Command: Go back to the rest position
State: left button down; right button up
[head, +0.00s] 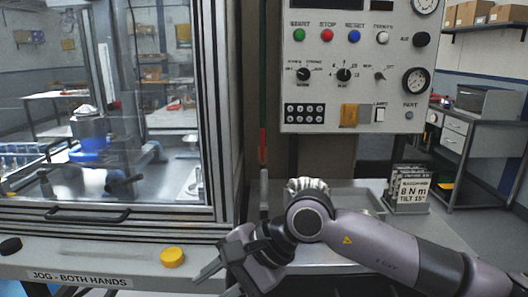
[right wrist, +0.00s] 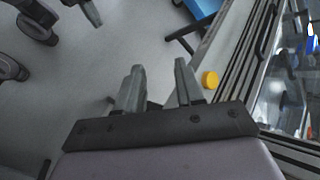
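My right arm comes in from the right of the head view, over the front of the bench. Its gripper (head: 212,283) points left and down, in front of the bench edge. In the right wrist view the two fingers of this gripper (right wrist: 160,68) stand apart with nothing between them, above grey floor. Grey and dark parts at the top left of that view look like my left gripper (right wrist: 82,10), cut off by the frame edge; its opening is unclear. My left arm does not show in the head view.
A yellow button (head: 172,257) sits on the bench front close to my right gripper. A glazed machine (head: 222,120) stands at left, a control panel (head: 350,90) above. A ribbed metal part (head: 308,184) is partly hidden behind my wrist. A sign holder (head: 408,190) stands right.

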jog(key=s+a+r+m+g+y, duration=0.1)
jog(key=s+a+r+m+y, duration=0.3)
jog(key=m+y, duration=0.7)
jog(key=w+d+f+m+t+h, duration=0.1)
jog(key=w+d+f+m+t, duration=0.1)
jog(key=d+m+t, duration=0.45)
jog(key=w+d+f+m+t+h, duration=0.1)
jog(key=m+t, duration=0.3)
jog(key=m, duration=0.6)
jog(key=w+d+f+m+t, duration=0.25)
jog(key=m+t, duration=0.25)
jog(key=m, duration=0.3)
jog(key=s+d+f+m+t+h, duration=0.2)
jog(key=d+f+m+h, duration=0.95)
jog(key=f+m, duration=0.4)
jog(key=s+d+f+m+g+h, duration=0.4)
jog(key=s+d+f+m+g, duration=0.2)
jog(key=s+d+f+m, duration=0.4)
jog(key=s+f+m, duration=0.2)
jog(key=s+f, duration=0.1)
jog(key=s, duration=0.1)
jog(key=shift+d+f+p, duration=0.15)
jog(key=shift+f+p, duration=0.05)
jog(key=shift+p, duration=0.2)
